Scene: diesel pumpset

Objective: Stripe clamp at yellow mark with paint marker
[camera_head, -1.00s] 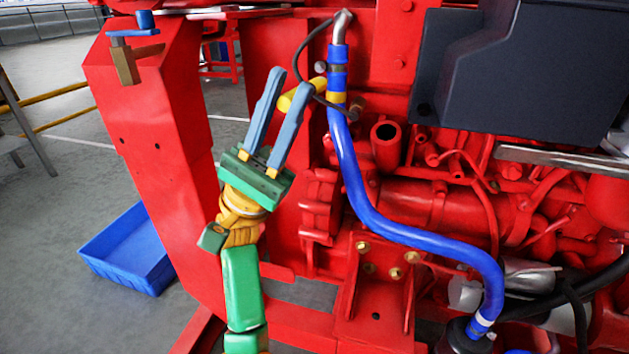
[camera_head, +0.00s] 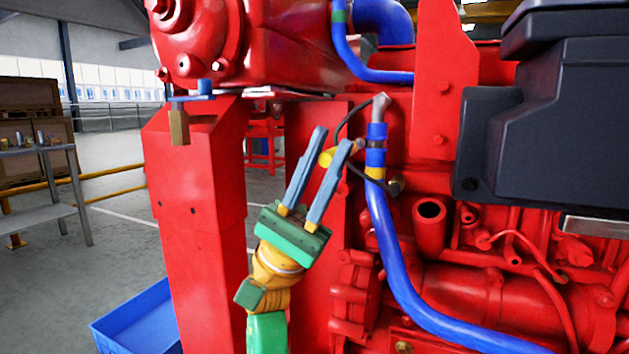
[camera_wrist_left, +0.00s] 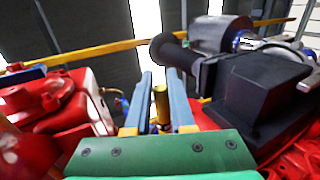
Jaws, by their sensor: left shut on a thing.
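My left gripper (camera_head: 332,140) points up and is shut on the yellow paint marker (camera_head: 327,157), which lies across between the blue fingers. In the left wrist view the marker (camera_wrist_left: 160,102) stands between the fingers (camera_wrist_left: 161,78). The marker is left of the blue hose (camera_head: 385,235), with a gap between them. Near the hose's top are blue bands and a thin greyish band that may be the clamp (camera_head: 376,144). The yellow mark (camera_head: 375,172) is just below them. The marker's tip is not clear. My right gripper is not in view.
A thin black cable (camera_head: 345,122) loops from the hose top close to the fingers. A dark box (camera_head: 540,120) juts out at right. A blue bin (camera_head: 135,320) is on the floor.

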